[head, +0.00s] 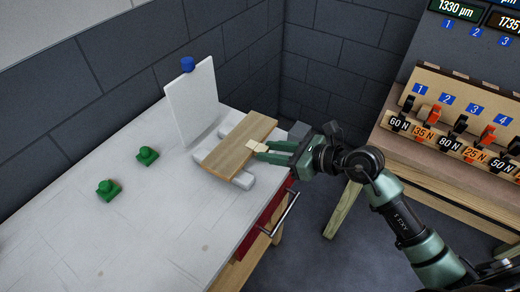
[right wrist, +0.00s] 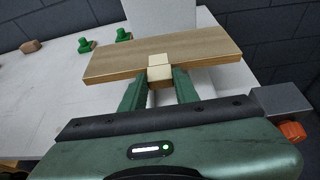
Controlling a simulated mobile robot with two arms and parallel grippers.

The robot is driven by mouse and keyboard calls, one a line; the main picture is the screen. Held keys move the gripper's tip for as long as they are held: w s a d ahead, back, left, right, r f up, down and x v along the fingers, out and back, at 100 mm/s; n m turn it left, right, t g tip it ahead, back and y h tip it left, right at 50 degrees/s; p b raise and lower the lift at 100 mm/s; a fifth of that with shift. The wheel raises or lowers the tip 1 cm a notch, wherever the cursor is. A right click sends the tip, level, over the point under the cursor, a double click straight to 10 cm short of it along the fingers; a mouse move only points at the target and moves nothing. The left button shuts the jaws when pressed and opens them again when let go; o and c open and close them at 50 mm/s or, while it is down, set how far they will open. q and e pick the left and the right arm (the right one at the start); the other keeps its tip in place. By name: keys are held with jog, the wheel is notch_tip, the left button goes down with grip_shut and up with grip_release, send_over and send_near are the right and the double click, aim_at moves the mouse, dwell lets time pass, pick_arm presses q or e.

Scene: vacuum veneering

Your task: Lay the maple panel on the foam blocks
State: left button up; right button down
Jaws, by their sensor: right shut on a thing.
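The maple panel (head: 232,142) is a flat light-brown board over the right end of the white table. It also shows in the right wrist view (right wrist: 205,48). My right gripper (head: 258,148) is shut on a small pale tab at the panel's near right edge; the tab (right wrist: 160,70) sits between the fingers in the right wrist view. Whitish rounded blocks, which look like the foam blocks (head: 243,181), show from under the panel, partly hidden by it. I cannot tell whether the panel touches them. My left gripper is not in view.
A white upright board (head: 192,103) with a blue knob (head: 187,64) stands just behind the panel. Two green knobbed pieces (head: 147,156) sit on the left of the white table (head: 150,220). A rack (head: 450,125) of labelled clamps stands at right. The table's front left is clear.

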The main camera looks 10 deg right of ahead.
aim_at(260, 145)
jog(key=w, duration=0.1)
jog(key=w+a, duration=0.2)
jog(key=shift+w+a+f, duration=0.2)
jog(key=shift+w+f, duration=0.1)
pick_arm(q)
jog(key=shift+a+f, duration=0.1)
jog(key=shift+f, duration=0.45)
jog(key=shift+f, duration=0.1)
pick_arm(e)
jog(key=shift+s+d, duration=0.1)
